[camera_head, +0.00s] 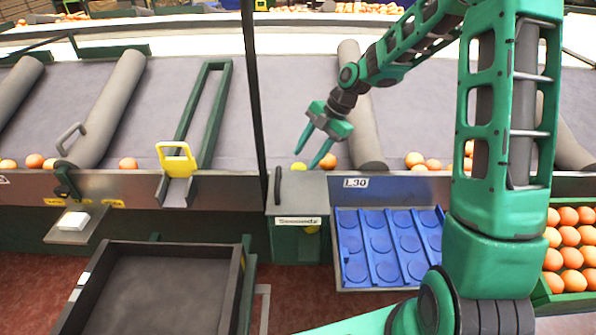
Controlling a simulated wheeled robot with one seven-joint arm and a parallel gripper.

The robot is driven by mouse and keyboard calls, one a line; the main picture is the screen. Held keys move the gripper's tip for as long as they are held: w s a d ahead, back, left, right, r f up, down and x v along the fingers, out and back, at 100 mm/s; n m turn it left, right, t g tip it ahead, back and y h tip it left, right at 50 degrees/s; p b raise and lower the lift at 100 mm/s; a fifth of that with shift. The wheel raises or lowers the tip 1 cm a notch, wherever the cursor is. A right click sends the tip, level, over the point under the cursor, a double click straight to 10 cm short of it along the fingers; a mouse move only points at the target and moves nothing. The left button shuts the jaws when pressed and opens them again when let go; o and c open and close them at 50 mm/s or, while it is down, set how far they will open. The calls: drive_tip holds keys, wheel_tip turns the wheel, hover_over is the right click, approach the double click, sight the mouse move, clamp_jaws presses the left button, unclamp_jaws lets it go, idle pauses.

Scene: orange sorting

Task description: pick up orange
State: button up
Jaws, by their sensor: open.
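My gripper (316,149) is open and empty, pointing down over the front edge of the grey sorting table (290,100). An orange (328,161) lies on the table right by the tip of the right finger, partly hidden by it. I cannot tell whether they touch. A yellow round thing (299,167) shows near the left fingertip, at the top of a grey box. Several more oranges (415,160) lie along the table's front edge to the right. Another orange (128,163) and a few more (35,161) lie along the edge to the left.
A blue tray with empty round hollows (380,245) sits below the edge. A green crate full of oranges (570,250) stands at the right. A black empty bin (160,290) is at the lower left. Grey rollers (110,105) and a dark upright post (254,80) divide the table.

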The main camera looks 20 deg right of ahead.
sight(302, 164)
drive_tip(key=shift+x, duration=2.3)
drive_tip(key=c, duration=0.7)
